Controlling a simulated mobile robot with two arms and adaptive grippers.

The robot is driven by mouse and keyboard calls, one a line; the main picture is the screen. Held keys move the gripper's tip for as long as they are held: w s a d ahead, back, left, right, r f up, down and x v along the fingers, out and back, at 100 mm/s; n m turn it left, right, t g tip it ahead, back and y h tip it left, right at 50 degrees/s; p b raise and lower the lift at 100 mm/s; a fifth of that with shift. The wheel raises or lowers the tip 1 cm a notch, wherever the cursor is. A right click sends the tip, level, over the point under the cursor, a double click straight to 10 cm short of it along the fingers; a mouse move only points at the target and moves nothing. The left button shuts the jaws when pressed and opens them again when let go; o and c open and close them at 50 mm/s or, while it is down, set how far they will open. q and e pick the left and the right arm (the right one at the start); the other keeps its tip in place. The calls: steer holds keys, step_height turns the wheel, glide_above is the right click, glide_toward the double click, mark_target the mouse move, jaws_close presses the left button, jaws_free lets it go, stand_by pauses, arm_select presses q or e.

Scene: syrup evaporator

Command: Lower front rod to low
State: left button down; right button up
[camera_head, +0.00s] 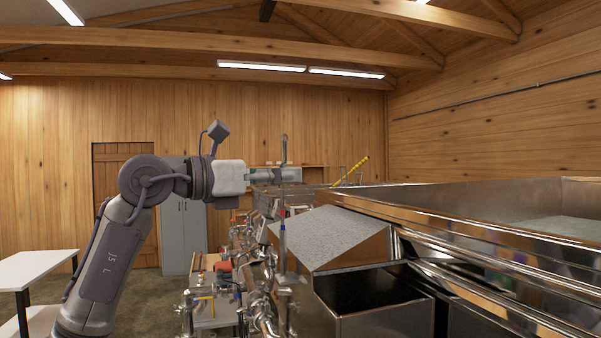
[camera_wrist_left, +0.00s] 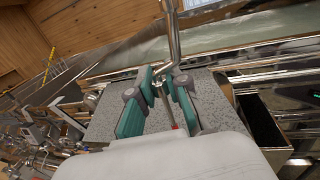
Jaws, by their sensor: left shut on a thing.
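The front rod (camera_head: 284,150) is a thin metal rod, bent at its top, standing upright at the front end of the evaporator. My left gripper (camera_head: 288,175) reaches it from the left and is shut on it below the bent top. In the left wrist view, the rod (camera_wrist_left: 173,38) rises beyond the teal fingers of the gripper (camera_wrist_left: 163,73), which close around it. A red piece shows low between the fingers. My right gripper is not in view.
The shiny metal evaporator pan (camera_head: 470,210) fills the right side. A speckled grey sloped cover (camera_head: 325,232) lies just below and right of the gripper. Pipes and valves (camera_head: 262,290) crowd the front. A white table (camera_head: 35,268) stands at the left.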

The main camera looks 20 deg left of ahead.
arm_select(q)
step_height(320, 180, down, 2)
steer(key=shift+f+b, duration=0.25)
steer(key=shift+b, duration=0.45)
steer(key=shift+d, duration=0.15)
steer(key=c, duration=1.4)
jaws_free()
steer(key=shift+o, duration=0.3)
steer(key=shift+s+r, duration=0.2)
steer(key=shift+s, duration=0.1)
steer(key=v, duration=1.2)
steer(key=shift+s+r, duration=0.15)
steer(key=shift+d, duration=0.2)
